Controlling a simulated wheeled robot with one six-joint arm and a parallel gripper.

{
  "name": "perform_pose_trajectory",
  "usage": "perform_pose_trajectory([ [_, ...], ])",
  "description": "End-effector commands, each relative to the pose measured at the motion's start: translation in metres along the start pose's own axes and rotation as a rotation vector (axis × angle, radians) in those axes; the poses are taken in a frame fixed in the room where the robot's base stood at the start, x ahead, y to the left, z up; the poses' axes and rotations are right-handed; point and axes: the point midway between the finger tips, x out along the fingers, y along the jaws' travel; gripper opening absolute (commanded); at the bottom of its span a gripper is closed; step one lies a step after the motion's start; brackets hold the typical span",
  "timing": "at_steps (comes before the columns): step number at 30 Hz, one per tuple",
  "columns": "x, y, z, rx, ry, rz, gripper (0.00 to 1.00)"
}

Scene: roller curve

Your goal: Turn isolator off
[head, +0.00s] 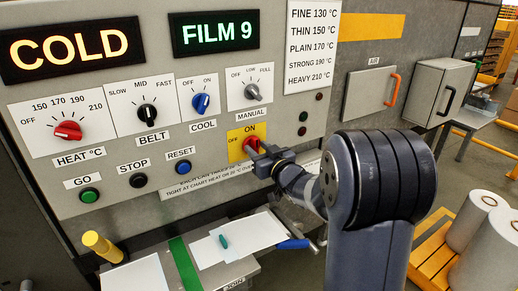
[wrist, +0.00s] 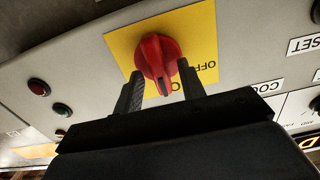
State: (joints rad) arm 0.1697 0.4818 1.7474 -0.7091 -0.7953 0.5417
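The isolator is a red rotary knob (head: 251,144) on a yellow plate (head: 235,139) with ON printed above it. It shows larger in the wrist view (wrist: 157,55), where an upside-down OFF label is to its right. The knob's raised grip points down in that view, away from OFF. My gripper (head: 262,155) is at the knob in the head view and partly covers it. In the wrist view my gripper's two fingers (wrist: 161,80) stand apart on either side of the knob's grip. A gap shows on the left; right-side contact is unclear.
A blue COOL knob (head: 201,103), grey MANUAL knob (head: 252,91) and blue RESET button (head: 182,168) are close by. Below is a bench with white sheets (head: 240,240) and a blue-handled lever (head: 293,244). White rolls (head: 475,220) stand on a pallet at right.

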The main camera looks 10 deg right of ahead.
Motion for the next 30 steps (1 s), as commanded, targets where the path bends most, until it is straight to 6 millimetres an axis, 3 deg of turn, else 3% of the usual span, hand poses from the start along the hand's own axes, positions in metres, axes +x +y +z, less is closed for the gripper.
perform_pose_trajectory([
  [6,0.0,0.0,0.0001,0.0,0.0,0.0,0.37],
  [20,-0.0002,0.0,0.0001,-0.001,0.0,0.0,0.0],
  [30,-0.0001,-0.0003,0.0018,-0.032,0.0,0.0,0.0],
])
